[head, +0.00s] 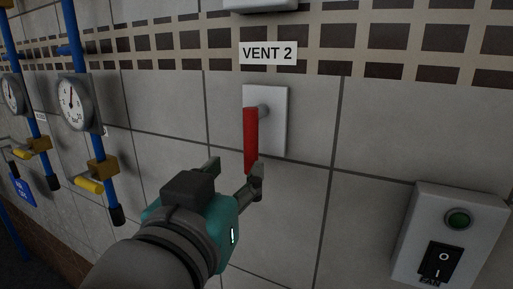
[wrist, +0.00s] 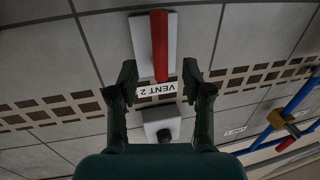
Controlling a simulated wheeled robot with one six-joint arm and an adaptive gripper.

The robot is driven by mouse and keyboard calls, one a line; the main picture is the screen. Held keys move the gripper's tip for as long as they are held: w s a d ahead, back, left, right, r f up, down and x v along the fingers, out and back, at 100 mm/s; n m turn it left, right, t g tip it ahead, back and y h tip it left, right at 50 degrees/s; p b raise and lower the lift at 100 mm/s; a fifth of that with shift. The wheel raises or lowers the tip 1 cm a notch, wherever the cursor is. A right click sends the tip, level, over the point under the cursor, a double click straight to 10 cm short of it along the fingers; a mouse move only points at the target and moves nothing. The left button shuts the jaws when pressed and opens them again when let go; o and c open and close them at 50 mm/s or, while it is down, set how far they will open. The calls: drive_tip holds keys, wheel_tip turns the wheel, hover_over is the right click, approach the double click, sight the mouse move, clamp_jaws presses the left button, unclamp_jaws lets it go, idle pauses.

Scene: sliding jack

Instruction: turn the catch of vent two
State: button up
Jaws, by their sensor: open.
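The catch of vent two is a red handle (head: 251,138) hanging down, roughly vertical, from a pivot on a white plate (head: 279,120). The "VENT 2" label (head: 267,53) is above it. My gripper (head: 236,169) is open and empty, below and left of the handle, with one finger close to the handle's lower end. In the wrist view, which is upside down, the red handle (wrist: 160,45) appears between the spread fingers (wrist: 160,78), with the plate (wrist: 139,36) behind it. I cannot tell how much depth separates the fingers from the handle.
A switch box (head: 452,240) with a green button and a black rocker is at lower right. Blue pipes (head: 74,45) with gauges and yellow-handled valves are at left. Another box (wrist: 163,123) with a dark knob is above the label. The tiled wall around the plate is clear.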

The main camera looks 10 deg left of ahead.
sight(249, 152)
drive_tip(key=w, duration=0.3)
drive_tip(key=w+d, duration=0.1)
drive_tip(key=w, duration=0.5)
drive_tip(key=shift+d, duration=0.2)
clamp_jaws()
